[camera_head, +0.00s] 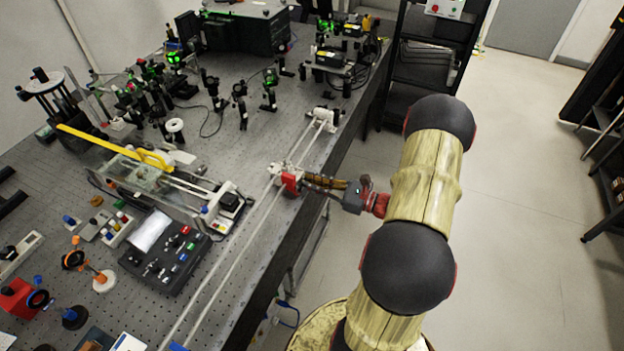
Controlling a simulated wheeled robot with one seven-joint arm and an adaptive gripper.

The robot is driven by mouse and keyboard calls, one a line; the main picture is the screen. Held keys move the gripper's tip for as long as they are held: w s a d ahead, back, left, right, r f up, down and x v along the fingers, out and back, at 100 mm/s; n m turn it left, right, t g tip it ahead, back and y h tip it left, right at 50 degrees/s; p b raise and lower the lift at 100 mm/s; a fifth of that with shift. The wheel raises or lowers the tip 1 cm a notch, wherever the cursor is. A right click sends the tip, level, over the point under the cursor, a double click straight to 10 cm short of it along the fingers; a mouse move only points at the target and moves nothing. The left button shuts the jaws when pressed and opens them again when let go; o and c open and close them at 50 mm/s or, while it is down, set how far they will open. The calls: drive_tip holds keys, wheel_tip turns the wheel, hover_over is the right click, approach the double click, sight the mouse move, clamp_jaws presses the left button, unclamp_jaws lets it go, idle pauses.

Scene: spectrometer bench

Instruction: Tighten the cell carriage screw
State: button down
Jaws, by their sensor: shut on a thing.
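The cell carriage (280,168) is a small pale block on two long white rails, near the right edge of the optical bench. A red screw knob (290,183) sits on its near right side. My gripper (302,183) reaches in from the right, level with the knob. Its fingers are shut on the red knob. The fingertips are small in this view and partly cover the knob's right side. How far the screw is turned cannot be seen.
A white end block (323,118) holds the rails' far end. A control box with coloured buttons (165,252) and a clear-sided stage with a yellow bar (115,146) stand to the left. Several optics posts fill the back. Open floor (510,220) lies right of the bench.

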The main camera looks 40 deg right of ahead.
drive_tip(key=shift+a+m+p, duration=0.1)
drive_tip(key=shift+m+p, duration=8.25)
drive_tip(key=shift+m, duration=2.05)
drive_tip(key=c, duration=2.1)
unclamp_jaws()
drive_tip(key=v, duration=1.2)
